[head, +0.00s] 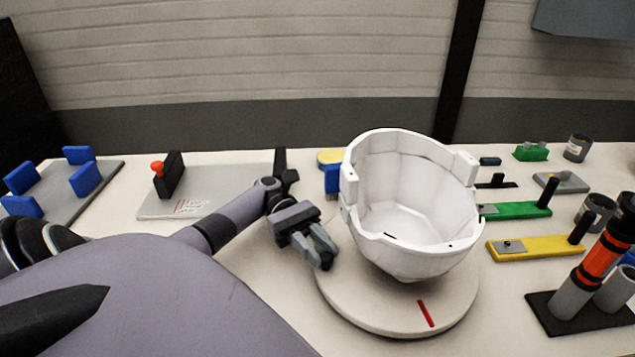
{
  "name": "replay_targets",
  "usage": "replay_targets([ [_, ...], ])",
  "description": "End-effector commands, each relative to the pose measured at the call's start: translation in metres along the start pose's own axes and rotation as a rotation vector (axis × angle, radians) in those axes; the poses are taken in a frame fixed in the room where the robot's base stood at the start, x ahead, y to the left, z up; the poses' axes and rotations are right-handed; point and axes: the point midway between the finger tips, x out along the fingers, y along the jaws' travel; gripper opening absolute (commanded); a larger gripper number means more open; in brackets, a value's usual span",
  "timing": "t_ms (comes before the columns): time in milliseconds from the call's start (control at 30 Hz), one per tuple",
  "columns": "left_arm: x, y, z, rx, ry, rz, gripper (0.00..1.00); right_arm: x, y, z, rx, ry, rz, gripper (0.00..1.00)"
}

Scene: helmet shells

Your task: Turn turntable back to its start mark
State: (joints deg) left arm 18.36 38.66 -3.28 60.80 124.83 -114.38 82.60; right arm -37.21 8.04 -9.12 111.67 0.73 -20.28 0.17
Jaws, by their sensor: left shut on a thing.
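The round off-white turntable (375,318) stands on the table in the middle right, with a red mark (426,313) on its front rim. A white helmet shell (415,220) sits on it, tilted, with its hollow inside facing up and toward me. My left gripper (322,256) is at the turntable's left edge, fingers pointing down and toward me. It is shut on a small dark knob (326,262) at the rim, mostly hidden by the fingers. I cannot make out a start mark on the table. My right gripper is not in view.
A grey board with blue blocks (85,178) and a grey plate with a black post (168,175) lie left. A green bar (515,210), a yellow bar (535,247) and an orange-banded tool (597,255) in a dark stand are right of the turntable.

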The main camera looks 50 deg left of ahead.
Motion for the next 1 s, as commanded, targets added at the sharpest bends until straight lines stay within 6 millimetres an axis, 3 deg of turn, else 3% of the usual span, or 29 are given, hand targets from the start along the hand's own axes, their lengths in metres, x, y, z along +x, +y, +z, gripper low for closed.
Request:
replay_targets([
  [567,-0.0007,0.0006,-0.0005,-0.002,0.001,-0.015,0.00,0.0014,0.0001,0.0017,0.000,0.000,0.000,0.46],
  [600,-0.0007,0.0006,-0.0005,-0.002,0.001,-0.015,0.40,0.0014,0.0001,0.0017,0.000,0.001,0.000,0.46],
  [633,-0.0007,0.0006,-0.0005,-0.002,0.001,-0.015,0.50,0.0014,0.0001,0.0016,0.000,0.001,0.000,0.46],
  [1000,-0.0007,0.0007,-0.0002,-0.001,0.000,-0.015,0.50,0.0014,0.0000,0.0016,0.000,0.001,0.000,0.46],
])
